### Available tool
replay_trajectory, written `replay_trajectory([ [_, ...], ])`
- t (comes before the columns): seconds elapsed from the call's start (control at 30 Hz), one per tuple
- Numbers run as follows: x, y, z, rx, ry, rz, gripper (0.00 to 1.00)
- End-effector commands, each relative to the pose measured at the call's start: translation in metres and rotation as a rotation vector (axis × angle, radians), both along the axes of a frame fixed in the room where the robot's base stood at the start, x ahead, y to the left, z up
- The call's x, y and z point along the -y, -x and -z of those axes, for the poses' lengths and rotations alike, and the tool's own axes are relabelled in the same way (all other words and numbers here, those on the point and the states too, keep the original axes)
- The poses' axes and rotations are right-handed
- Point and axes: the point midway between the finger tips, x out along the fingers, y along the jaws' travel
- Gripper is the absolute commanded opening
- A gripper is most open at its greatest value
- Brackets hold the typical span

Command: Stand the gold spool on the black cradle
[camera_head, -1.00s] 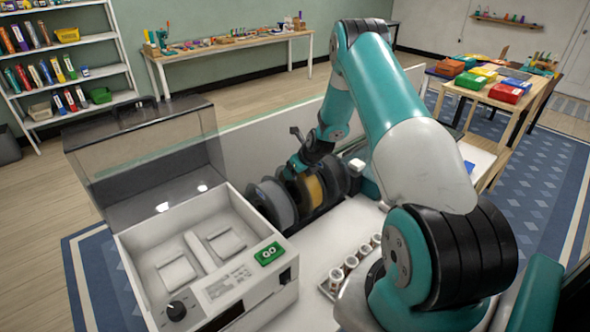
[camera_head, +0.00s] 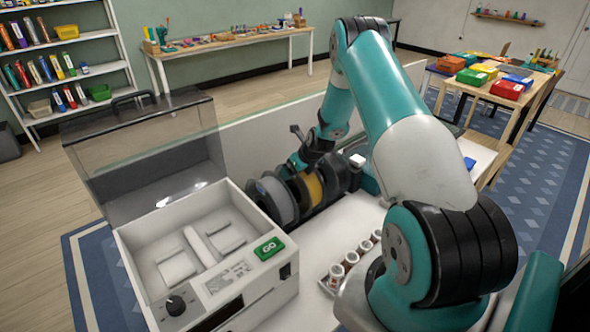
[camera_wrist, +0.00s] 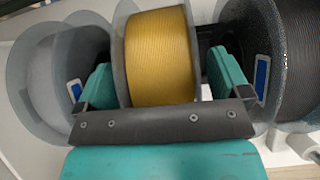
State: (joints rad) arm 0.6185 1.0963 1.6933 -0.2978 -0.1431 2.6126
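The gold spool (camera_head: 310,188) stands upright between a grey spool (camera_head: 275,200) and a black spool (camera_head: 334,176) in a row on the white worktop. In the wrist view the gold spool (camera_wrist: 160,57) fills the middle, with clear flanges. My gripper (camera_wrist: 163,80) has its two teal fingers apart, one on each side of the gold spool; a gap shows on the right, and contact on the left cannot be told. In the head view my gripper (camera_head: 300,166) is above the row, partly hidden by the spools. Dark parts show under the row; I cannot tell whether they are the black cradle.
A white box (camera_head: 215,283) with an open clear lid (camera_head: 140,150) and a green GO button (camera_head: 269,248) stands left of the spools. Several small jars (camera_head: 352,258) stand in front of my arm.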

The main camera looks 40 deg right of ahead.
Motion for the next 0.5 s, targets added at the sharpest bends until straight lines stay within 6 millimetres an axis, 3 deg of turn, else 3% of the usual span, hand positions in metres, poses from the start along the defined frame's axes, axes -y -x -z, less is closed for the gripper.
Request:
replay_trajectory([
  [0.27, 0.0, 0.0, -0.018, 0.001, 0.001, 0.001, 0.94],
  [0.5, 0.0, 0.029, -0.055, 0.004, 0.001, 0.002, 0.94],
])
